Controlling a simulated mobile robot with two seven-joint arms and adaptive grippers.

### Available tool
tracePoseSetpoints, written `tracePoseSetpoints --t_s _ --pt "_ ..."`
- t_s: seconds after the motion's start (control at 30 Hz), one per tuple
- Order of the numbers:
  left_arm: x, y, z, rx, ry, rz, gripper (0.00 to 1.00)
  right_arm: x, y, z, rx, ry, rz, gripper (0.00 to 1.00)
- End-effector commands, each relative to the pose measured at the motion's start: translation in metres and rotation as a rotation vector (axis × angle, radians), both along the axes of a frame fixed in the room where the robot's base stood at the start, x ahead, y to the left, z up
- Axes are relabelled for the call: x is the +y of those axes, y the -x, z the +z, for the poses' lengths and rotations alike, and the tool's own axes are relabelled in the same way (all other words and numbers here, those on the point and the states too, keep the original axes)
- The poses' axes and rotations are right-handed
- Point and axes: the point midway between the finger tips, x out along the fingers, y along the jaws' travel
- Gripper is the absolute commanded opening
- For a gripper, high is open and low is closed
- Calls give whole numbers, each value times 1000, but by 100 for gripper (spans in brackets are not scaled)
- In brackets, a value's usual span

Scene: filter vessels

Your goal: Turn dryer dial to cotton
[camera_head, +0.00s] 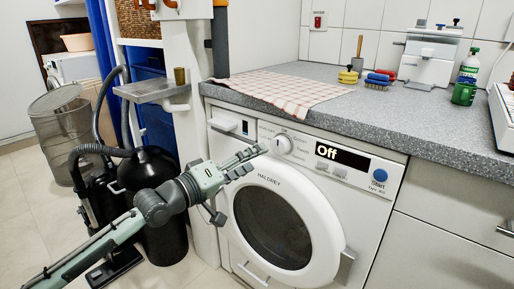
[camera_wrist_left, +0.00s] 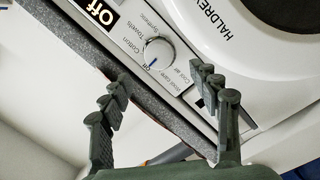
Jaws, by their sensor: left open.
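The white dryer (camera_head: 300,200) stands under the counter with its round door closed. Its dial (camera_head: 282,143) is a white knob on the front panel, left of the display (camera_head: 343,158), which reads "Off". In the left wrist view the dial (camera_wrist_left: 160,53) shows a blue mark toward the "Off" label; "Cotton" (camera_wrist_left: 133,55) is printed beside it, along with "Towels" and "Synthetic". My left gripper (camera_head: 248,161) is open and empty, in front of the panel, just left of and below the dial. In the wrist view its fingers (camera_wrist_left: 165,85) are spread below the dial, not touching it. My right gripper is not in view.
A blue button (camera_head: 380,175) is at the panel's right. The grey counter (camera_head: 420,115) above holds a checked cloth (camera_head: 275,90), brushes, a white appliance (camera_head: 428,58) and a green bottle (camera_head: 469,65). A black vacuum-like canister (camera_head: 155,190) stands left of the dryer.

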Motion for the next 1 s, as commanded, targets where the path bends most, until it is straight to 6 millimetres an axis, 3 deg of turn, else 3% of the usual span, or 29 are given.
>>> tracePoseSetpoints --t_s 0.5,0.87,1.0 --pt "-46 -51 1 -2 3 0 62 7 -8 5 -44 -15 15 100" --pt "-52 -57 1 -1 1 0 62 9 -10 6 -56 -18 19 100" --pt "-52 -57 1 -1 1 0 48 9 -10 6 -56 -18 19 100"
